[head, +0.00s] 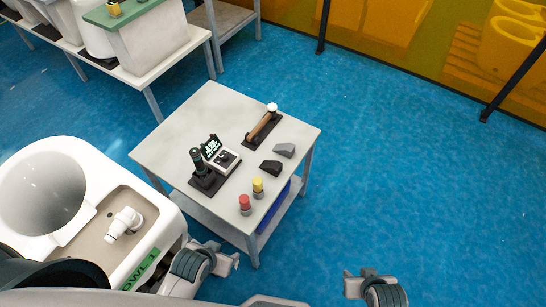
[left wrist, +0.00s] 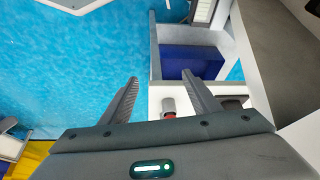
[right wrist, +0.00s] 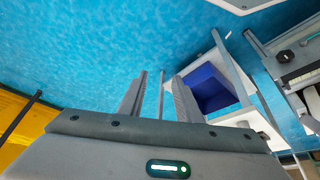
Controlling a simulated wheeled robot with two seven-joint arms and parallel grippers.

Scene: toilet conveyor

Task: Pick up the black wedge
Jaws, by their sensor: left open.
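The black wedge (head: 271,167) lies on the small grey table (head: 205,115), near its right side. A grey wedge (head: 285,150) lies just behind it, apart from it. My left gripper (head: 228,260) is off the table's front edge, low in the head view and well short of the black wedge. Its fingers (left wrist: 160,76) are spread and empty in the left wrist view. My right gripper (head: 358,276) is over the floor to the right of the table. Its fingers (right wrist: 160,76) are apart and empty. I cannot make out the black wedge in either wrist view.
A red button (head: 245,203) and a yellow button (head: 258,187) stand in front of the black wedge. A dark joystick (head: 200,168), a small display and a brown-handled lever (head: 262,127) are also on the table. A white toilet (head: 85,205) stands at left. Floor at right is clear.

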